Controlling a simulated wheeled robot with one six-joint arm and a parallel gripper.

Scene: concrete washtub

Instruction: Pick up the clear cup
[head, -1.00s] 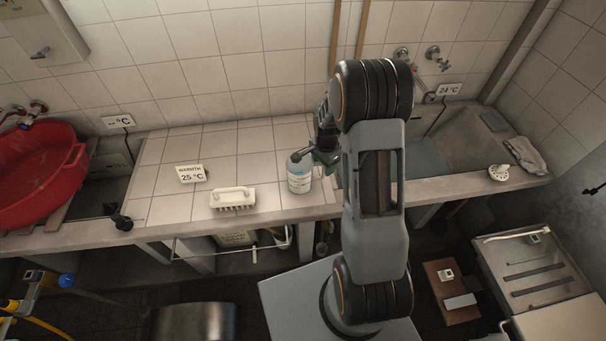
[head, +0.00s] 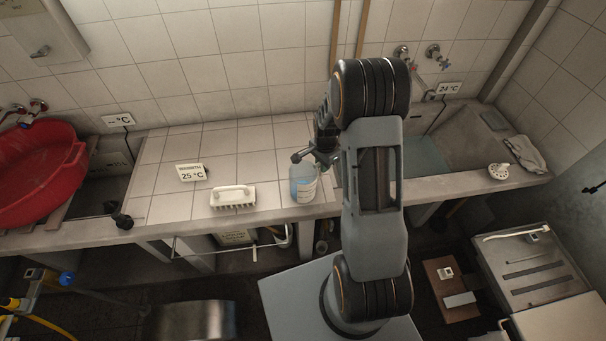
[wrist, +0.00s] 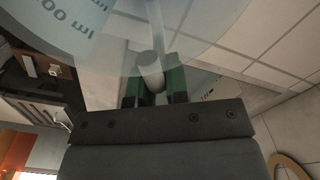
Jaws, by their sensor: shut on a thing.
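The clear cup (head: 302,186) is a see-through, bluish vessel with a pale marked patch on its right side. In the head view it is at the right part of the tiled counter, near the front edge. In the wrist view the cup (wrist: 60,35) fills the top, with millilitre markings. My gripper (wrist: 152,88) has green-sided fingers closed on a pale rounded piece that appears to be part of the cup. In the head view my wrist and arm partly cover the gripper. I cannot tell whether the cup's base touches the counter.
A red tub (head: 40,170) is at the far left. A basin (head: 425,158) lies right of my arm, with a white round item (head: 498,171) and a cloth (head: 524,154) beyond.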

